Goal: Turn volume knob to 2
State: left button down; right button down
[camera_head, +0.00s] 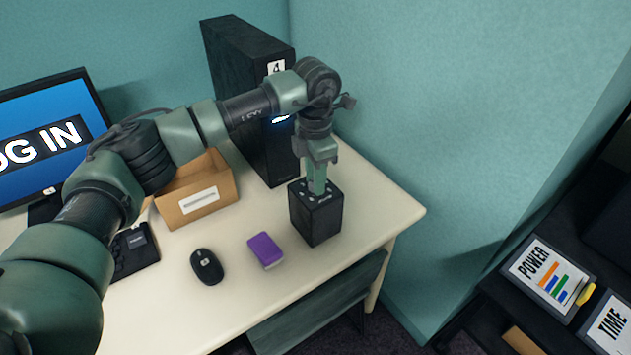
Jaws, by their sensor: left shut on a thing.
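A black box-shaped speaker (316,220) stands upright near the right end of the cream desk (225,305). Several small pale marks show on its top. My left arm reaches across from the left, and my left gripper (317,188) points straight down onto the speaker's top. Its fingers are shut on the volume knob, which they hide. I cannot read the knob's setting. My right gripper is not in view.
Behind the speaker stands a tall black computer tower (245,90). An open cardboard box (197,190), a black mouse (206,267) and a purple block (265,250) lie left of it. A monitor (45,135) stands far left. The desk's right corner is clear.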

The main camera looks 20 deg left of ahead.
pick_arm(q)
jog(key=shift+m, duration=0.6)
jog(key=shift+r, duration=0.1)
jog(key=c, duration=1.1)
grip_release()
notch_tip(320, 180, up, 8)
jog(key=p, duration=0.4)
